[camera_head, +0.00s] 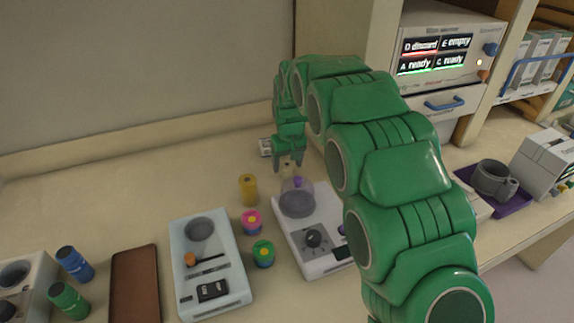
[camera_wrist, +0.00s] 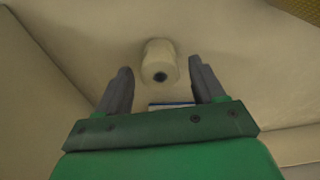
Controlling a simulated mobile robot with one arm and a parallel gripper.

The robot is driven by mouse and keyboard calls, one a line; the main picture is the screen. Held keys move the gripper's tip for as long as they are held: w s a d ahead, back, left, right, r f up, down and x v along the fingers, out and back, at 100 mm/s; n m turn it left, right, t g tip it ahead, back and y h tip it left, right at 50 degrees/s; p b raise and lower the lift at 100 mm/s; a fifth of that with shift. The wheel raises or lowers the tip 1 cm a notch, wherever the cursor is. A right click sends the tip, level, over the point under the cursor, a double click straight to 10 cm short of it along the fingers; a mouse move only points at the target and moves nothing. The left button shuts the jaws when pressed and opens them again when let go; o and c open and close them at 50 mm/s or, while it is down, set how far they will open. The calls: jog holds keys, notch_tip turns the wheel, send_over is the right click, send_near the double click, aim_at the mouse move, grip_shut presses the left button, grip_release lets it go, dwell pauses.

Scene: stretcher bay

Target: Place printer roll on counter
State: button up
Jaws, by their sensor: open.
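The printer roll (camera_wrist: 158,52) is a short cream-white cylinder with a dark core hole. In the wrist view it appears on the pale counter (camera_wrist: 95,30), ahead of my fingertips and roughly centred between them. In the head view, a small pale part of it (camera_head: 287,171) shows just below my gripper (camera_head: 288,163), partly hidden by the fingers. My gripper points down over the counter with its fingers apart; it also shows open in the wrist view (camera_wrist: 161,70). I cannot tell whether the roll touches a finger.
A device with a clear dome (camera_head: 297,197), a yellow cylinder (camera_head: 248,189) and pink (camera_head: 252,221) and green (camera_head: 263,253) pots stand close by. A small pale item (camera_head: 265,147) lies left of my gripper. The rear left counter is clear.

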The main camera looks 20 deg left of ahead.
aim_at(290, 167)
notch_tip(290, 167, up, 11)
jog(key=s+d, duration=0.1)
dwell(0.3)
jog(key=shift+d, duration=0.1)
jog(key=s+d+r+m, duration=0.2)
jog(key=s+d, duration=0.2)
jog(key=d, duration=0.5)
jog(key=s+d+r+m+g+h, duration=0.15)
jog(key=s+d, duration=0.25)
jog(key=d, duration=0.6)
jog(key=s+d+r+m+t+y, duration=0.1)
jog(key=s+d+r, duration=0.25)
jog(key=d, duration=0.55)
jog(key=s+d+f+m, duration=0.1)
jog(key=s+d, duration=0.4)
jog(key=s, duration=0.4)
jog(key=s+d+f+m+g, duration=0.1)
jog(key=s+d, duration=0.4)
jog(key=s, duration=0.5)
jog(key=s+d+f+m+g, duration=0.1)
jog(key=s+d+f+m, duration=0.1)
jog(key=s+d, duration=0.4)
jog(key=s, duration=0.4)
jog(key=shift+f, duration=0.25)
jog(key=shift+m+h, duration=0.25)
